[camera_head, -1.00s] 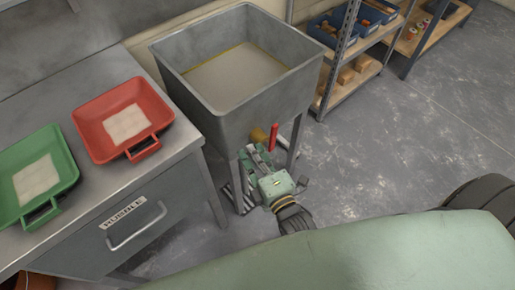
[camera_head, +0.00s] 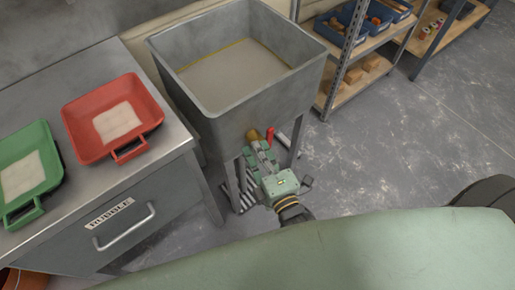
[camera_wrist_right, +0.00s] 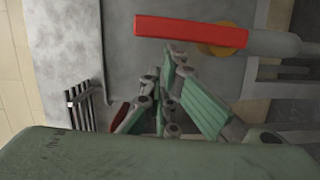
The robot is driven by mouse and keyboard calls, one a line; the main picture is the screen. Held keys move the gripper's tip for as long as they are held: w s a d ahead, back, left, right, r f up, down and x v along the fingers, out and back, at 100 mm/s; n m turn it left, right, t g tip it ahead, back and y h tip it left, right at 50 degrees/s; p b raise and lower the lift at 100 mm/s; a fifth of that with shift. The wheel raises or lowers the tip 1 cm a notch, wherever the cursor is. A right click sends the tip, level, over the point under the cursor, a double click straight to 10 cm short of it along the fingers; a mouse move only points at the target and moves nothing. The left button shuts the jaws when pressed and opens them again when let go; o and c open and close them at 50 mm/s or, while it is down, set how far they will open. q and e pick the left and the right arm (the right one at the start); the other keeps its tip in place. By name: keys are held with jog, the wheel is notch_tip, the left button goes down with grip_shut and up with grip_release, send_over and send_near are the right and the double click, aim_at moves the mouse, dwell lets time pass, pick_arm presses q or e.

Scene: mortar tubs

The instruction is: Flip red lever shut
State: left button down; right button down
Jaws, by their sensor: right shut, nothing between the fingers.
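The red lever (camera_head: 270,134) shows under the front of the grey tub (camera_head: 240,120) in the head view, beside a brass valve body (camera_head: 254,134). In the right wrist view the red lever (camera_wrist_right: 190,36) lies across the top, its right end over the brass valve (camera_wrist_right: 222,47), with a grey pipe running right. My right gripper (camera_head: 262,153) is low under the tub, shut and empty, its tips close to the lever. In the wrist view the right gripper (camera_wrist_right: 168,75) points up at the lever's underside; I cannot tell whether they touch. My left gripper is out of view.
A metal bench (camera_head: 160,170) with a red tray (camera_head: 84,111) and green tray (camera_head: 58,170) stands left. The tub's legs (camera_head: 296,143) flank my right gripper closely. A shelf rack (camera_head: 333,78) stands behind right. The floor (camera_head: 420,140) on the right is clear.

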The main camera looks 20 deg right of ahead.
aim_at(273, 132)
jog(key=d+m+p, duration=0.2)
jog(key=w+d+r+m+g+p, duration=0.1)
jog(key=m+p, duration=0.1)
jog(key=p, duration=0.1)
jog(key=w+d+r+m+p, duration=0.1)
jog(key=d+m+p, duration=0.1)
jog(key=p, duration=0.1)
jog(key=shift+d+g+y, duration=0.35)
jog(key=shift+g+y, duration=0.05)
jog(key=w+d+f+m+g+y+b, duration=0.1)
jog(key=w+d+f+m+y, duration=0.1)
jog(key=d+f+m, duration=0.3)
jog(key=shift+w+d+m+g, duration=0.3)
jog(key=shift+d+m, duration=0.65)
jog(key=shift+m, duration=0.35)
jog(key=shift+f, duration=0.1)
